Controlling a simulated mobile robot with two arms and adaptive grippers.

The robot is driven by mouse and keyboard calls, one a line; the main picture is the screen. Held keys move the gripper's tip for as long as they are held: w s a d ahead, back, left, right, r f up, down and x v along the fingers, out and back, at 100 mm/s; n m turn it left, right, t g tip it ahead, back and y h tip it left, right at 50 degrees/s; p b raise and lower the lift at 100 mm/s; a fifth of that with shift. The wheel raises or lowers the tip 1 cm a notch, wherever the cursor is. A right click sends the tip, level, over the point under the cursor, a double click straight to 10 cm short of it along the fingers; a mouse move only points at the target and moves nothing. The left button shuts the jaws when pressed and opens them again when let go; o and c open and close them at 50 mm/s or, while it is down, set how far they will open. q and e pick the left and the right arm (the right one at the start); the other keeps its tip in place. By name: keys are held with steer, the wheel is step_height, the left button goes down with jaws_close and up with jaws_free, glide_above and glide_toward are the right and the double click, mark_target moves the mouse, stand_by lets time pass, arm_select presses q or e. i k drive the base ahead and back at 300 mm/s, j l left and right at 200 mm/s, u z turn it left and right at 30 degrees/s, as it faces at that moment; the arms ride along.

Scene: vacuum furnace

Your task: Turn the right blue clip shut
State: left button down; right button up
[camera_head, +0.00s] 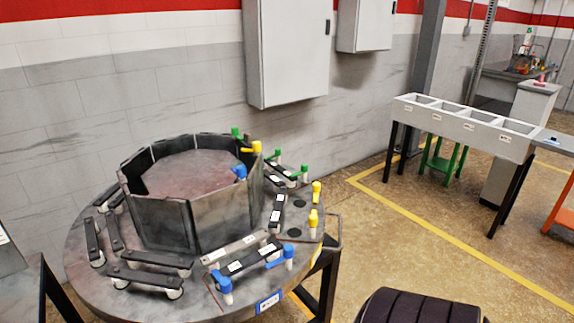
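Blue clips show at the front right of the round dark metal table (75,250). The right one (287,253) stands on a white post by the right end of a dark bar (248,262), its blue handle pointing left toward the bar. The left blue clip (223,283) stands on a white post near the bar's left end, its handle pointing up and left. A third blue clip (240,172) sits higher, at the rim of the many-sided metal ring (165,222).
Yellow clips (316,190) and green clips (278,154) stand on the table's right side. A metal rail (336,235) sticks out at its right edge. A white compartment bench (465,125) stands at right. Open floor (400,245) lies between.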

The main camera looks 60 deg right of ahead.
mark_target(288, 250)
steer(key=l+z, duration=0.1)
steer(key=z, duration=0.7)
steer(key=i+l+z, duration=0.1)
steer(key=z, duration=0.75)
steer(key=j+z, duration=0.1)
steer(key=z, duration=0.25)
steer(key=j+z, duration=0.1)
steer(key=z, duration=0.3)
steer(key=i+j, duration=0.05)
